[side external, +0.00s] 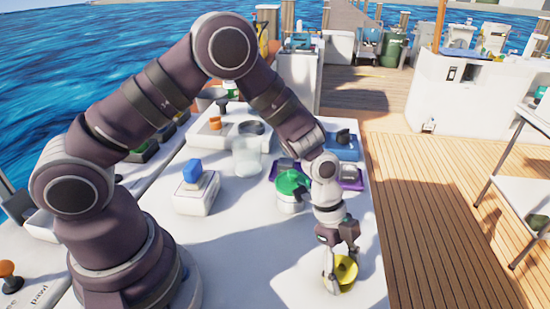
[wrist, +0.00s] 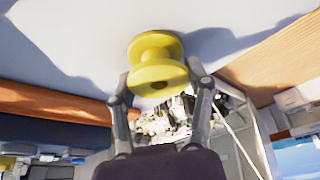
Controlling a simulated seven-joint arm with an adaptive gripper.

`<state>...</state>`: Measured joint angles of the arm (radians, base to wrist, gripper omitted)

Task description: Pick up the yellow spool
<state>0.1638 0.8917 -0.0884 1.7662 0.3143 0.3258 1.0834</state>
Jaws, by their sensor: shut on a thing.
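The yellow spool (side external: 346,270) is at the near right end of the white work surface in the side view, low over it or resting on it; I cannot tell which. My gripper (side external: 341,277) points down with a finger on either side of the spool and is shut on it. In the wrist view the spool (wrist: 155,74) shows between the two fingers of my gripper (wrist: 159,72), with its round flanges and centre hole visible.
A white pot with a green top (side external: 291,190) stands behind my gripper. A white box with a blue top (side external: 195,188), a clear container (side external: 246,157) and a purple tray (side external: 350,178) are farther back. The white surface's right edge borders the wooden deck (side external: 440,220).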

